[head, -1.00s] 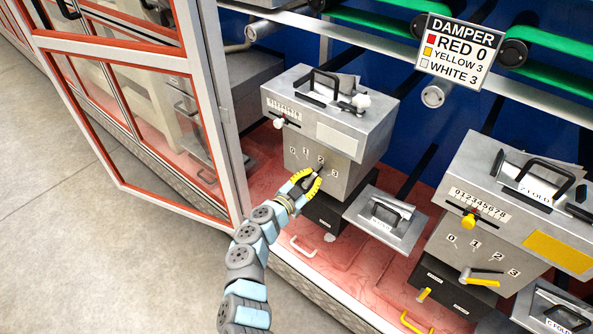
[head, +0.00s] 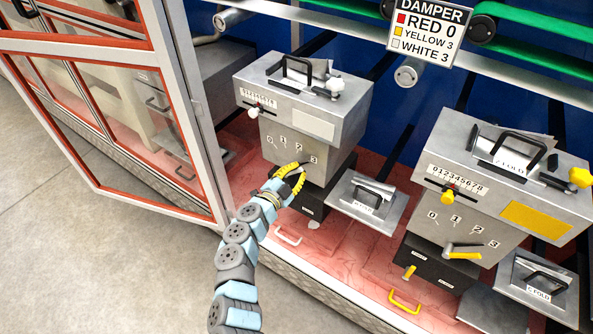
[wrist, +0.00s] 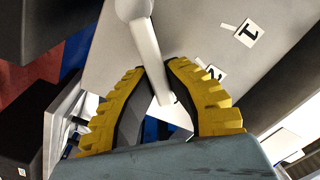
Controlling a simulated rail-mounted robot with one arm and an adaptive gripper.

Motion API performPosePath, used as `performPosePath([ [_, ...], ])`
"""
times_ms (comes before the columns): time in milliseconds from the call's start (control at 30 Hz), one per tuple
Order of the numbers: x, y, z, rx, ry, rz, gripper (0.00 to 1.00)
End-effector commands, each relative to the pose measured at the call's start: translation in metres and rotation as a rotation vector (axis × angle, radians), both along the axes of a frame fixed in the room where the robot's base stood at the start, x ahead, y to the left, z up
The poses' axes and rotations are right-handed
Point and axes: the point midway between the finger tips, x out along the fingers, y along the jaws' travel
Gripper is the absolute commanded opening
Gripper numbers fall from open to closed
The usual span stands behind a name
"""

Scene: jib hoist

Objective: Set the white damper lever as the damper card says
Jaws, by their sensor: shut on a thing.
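The damper card (head: 427,32) hangs on the rail and reads red 0, yellow 3, white 3. The grey machine with white knobs (head: 310,122) has a front panel marked 0, 1, 2, 3. My gripper (head: 300,172) is at the lower part of that panel, just below the mark 3. In the wrist view my gripper (wrist: 168,85) has its yellow ribbed fingers closed around the white damper lever (wrist: 148,45). The marks 1 and 2 show to the right of the lever there; the mark 3 is not visible. I cannot tell exactly where the lever points.
The yellow-marked machine (head: 500,185) stands to the right, with its own yellow lever (head: 463,252). A grey tray (head: 366,203) sticks out right of my gripper. An open red-framed glass door (head: 110,100) stands at left. Bare floor (head: 60,230) lies at front left.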

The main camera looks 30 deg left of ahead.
Motion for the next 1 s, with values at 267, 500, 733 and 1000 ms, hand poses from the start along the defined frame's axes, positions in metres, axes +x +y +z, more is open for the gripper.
performPosePath([
  [267, 0.000, 0.000, -0.002, -0.001, 0.002, -0.001, 0.43],
  [500, 0.000, 0.000, -0.001, -0.001, 0.001, 0.000, 0.43],
  [733, -0.006, 0.001, -0.002, -0.001, 0.003, 0.001, 0.43],
  [1000, -0.026, -0.001, -0.001, 0.000, 0.001, -0.002, 0.43],
])
